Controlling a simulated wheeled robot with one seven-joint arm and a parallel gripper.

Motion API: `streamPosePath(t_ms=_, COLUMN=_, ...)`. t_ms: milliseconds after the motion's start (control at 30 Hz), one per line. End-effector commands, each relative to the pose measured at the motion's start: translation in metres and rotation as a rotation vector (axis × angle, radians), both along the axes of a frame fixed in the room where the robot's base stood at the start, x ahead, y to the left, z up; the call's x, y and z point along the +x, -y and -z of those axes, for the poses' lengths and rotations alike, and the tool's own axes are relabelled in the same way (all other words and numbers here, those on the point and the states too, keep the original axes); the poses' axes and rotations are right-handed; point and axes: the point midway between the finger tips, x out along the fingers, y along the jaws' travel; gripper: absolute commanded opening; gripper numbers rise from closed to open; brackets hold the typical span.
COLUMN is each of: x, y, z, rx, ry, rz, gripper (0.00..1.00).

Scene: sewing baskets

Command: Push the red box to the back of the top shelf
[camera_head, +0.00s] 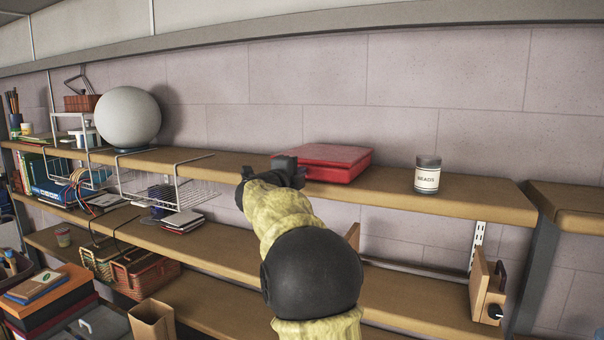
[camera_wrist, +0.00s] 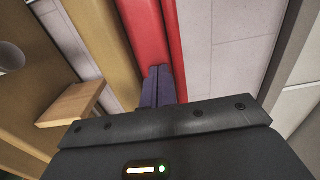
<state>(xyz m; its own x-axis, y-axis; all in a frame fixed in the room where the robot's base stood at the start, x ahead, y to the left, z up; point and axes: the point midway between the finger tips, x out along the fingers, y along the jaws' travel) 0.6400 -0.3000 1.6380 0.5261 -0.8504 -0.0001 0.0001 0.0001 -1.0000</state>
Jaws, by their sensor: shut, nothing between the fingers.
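The flat red box (camera_head: 328,160) lies on the top shelf (camera_head: 385,189) in the head view, with the wall behind it. My gripper (camera_head: 291,168) is at the box's front left side, close to or touching it; I cannot tell which from the head view. In the wrist view the red box (camera_wrist: 146,40) fills the upper middle, and the shut fingers of my gripper (camera_wrist: 158,84) point at its side and seem to meet it. Nothing is between the fingers. My arm hides part of the shelf below the box.
A jar labelled beads (camera_head: 427,175) stands to the right of the box on the same shelf. A white sphere (camera_head: 127,117) stands to the left. Wire baskets (camera_head: 170,182) hang under the top shelf. Bare shelf lies between the box and the jar.

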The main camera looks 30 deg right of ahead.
Motion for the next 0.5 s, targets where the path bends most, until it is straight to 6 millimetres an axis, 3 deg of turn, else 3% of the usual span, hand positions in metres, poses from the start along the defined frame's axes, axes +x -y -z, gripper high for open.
streamPosePath(t_ms=267, x=-0.002, y=-0.002, z=0.0, rx=-0.001, ry=0.001, rz=0.0, gripper=0.0)
streamPosePath(t_ms=500, x=-0.014, y=-0.024, z=0.002, rx=-0.001, ry=0.001, rz=0.005, gripper=0.0)
